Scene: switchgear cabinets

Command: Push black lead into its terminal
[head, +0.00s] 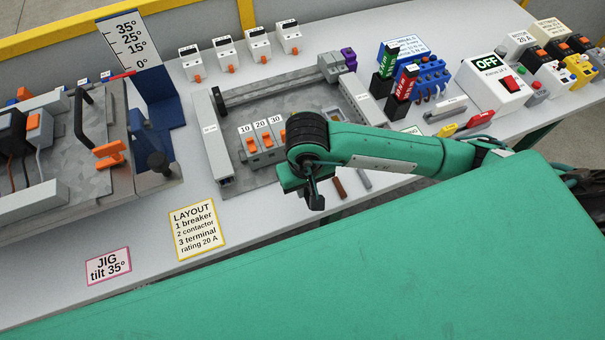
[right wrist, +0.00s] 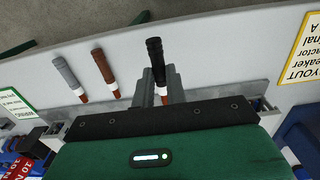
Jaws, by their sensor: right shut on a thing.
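The black lead (right wrist: 154,52) shows in the right wrist view as a ribbed black stick between the two grey fingers of my right gripper (right wrist: 158,88). The fingers are shut on it, and its lower end is partly hidden by the gripper. In the head view my right gripper (head: 312,190) is at the front edge of the mounting panel (head: 240,178). The black lead's terminal cannot be made out; my arm covers part of the panel. My left gripper is not in view.
Breakers marked 10, 20 and 30 (head: 262,135) sit left of my right arm. A tilt jig (head: 75,150) stands left; an OFF switch box (head: 490,80) stands right.

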